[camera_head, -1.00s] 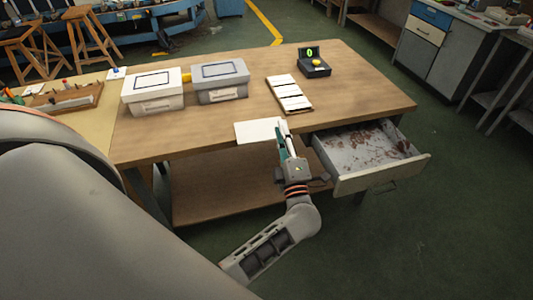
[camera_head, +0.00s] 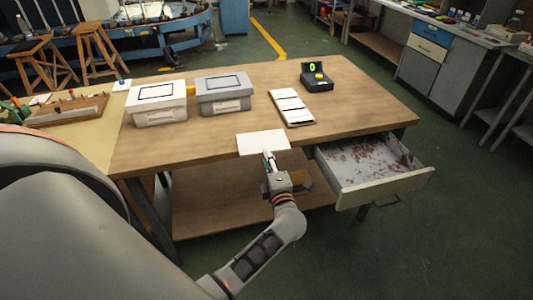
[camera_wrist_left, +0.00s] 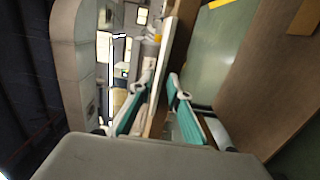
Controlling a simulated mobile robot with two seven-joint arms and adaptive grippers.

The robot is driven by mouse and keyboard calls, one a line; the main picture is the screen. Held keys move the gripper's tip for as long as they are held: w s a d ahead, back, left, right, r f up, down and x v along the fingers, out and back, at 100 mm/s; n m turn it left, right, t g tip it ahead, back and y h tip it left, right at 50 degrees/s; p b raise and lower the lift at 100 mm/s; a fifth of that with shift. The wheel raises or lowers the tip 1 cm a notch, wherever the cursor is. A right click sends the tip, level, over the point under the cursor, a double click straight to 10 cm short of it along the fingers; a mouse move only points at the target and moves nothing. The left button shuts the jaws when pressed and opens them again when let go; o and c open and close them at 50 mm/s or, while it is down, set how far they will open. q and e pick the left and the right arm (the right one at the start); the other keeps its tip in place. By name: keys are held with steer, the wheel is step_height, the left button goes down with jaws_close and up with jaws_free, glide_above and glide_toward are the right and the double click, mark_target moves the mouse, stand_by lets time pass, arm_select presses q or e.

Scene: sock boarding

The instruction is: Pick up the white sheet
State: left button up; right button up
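The white sheet (camera_head: 262,139) lies flat at the front edge of the wooden table, slightly over the edge. My left gripper (camera_head: 268,155) is at the sheet's near edge, its fingertips overlapping it in the head view. In the left wrist view the two teal-padded fingers (camera_wrist_left: 161,84) are apart, with a thin pale strip and the brown table edge seen between them. I cannot tell whether they touch the sheet. My right gripper is not in view.
An open drawer (camera_head: 385,188) juts out right of my left gripper. Two lidded boxes (camera_head: 158,115) (camera_head: 227,108), a tray of white cards (camera_head: 291,121) and a black device (camera_head: 317,85) with a green zero stand on the table (camera_head: 205,143). The table's right part is clear.

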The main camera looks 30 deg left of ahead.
mark_target(263, 142)
arm_select(q)
steer(key=shift+x, duration=1.15)
steer(key=shift+r, duration=0.1)
